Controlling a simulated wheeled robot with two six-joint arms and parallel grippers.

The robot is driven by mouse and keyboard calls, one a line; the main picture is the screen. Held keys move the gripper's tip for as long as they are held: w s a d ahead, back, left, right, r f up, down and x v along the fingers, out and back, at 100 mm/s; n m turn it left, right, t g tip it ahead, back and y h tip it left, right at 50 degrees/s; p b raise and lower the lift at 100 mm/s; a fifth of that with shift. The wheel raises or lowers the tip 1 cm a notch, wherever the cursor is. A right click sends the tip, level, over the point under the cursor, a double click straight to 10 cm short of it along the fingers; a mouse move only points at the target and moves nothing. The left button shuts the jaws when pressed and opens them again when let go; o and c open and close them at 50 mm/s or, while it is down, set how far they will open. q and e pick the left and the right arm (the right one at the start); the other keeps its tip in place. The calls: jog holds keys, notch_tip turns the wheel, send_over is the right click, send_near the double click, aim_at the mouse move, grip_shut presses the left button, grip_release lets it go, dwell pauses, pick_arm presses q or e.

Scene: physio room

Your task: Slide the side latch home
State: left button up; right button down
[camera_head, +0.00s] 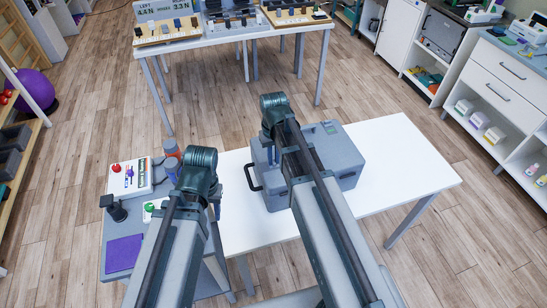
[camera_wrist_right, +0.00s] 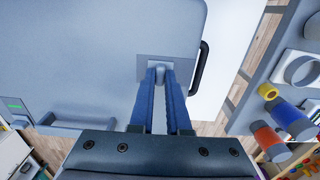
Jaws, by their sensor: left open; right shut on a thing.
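A grey case (camera_head: 340,160) stands on the white table, with a black handle (camera_head: 252,178) on its left side. My right gripper (camera_head: 268,146) is at the case's left end, partly hidden by its own arm in the head view. In the right wrist view, the right gripper's blue fingers (camera_wrist_right: 160,78) are shut on the small side latch (camera_wrist_right: 160,69), on a pale square plate (camera_wrist_right: 184,65) near the case's edge. How far the latch has slid cannot be told. My left gripper (camera_head: 215,204) is open, left of the case; its fingers are mostly hidden by the wrist.
A grey side stand at left holds a white box with a red button (camera_head: 135,180), a purple pad (camera_head: 123,253) and blue and orange cylinders (camera_head: 172,157). The white table (camera_head: 405,165) is clear right of the case. Another table (camera_head: 215,40) stands behind.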

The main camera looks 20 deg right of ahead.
aim_at(265, 167)
jog(key=shift+s+a, duration=0.1)
jog(key=shift+a, duration=1.35)
jog(key=c, duration=0.9)
grip_release()
jog(key=shift+r, duration=0.1)
notch_tip(265, 167, up, 14)
jog(key=p, duration=1.3)
jog(key=shift+f+p, duration=0.2)
jog(key=shift+p, duration=0.2)
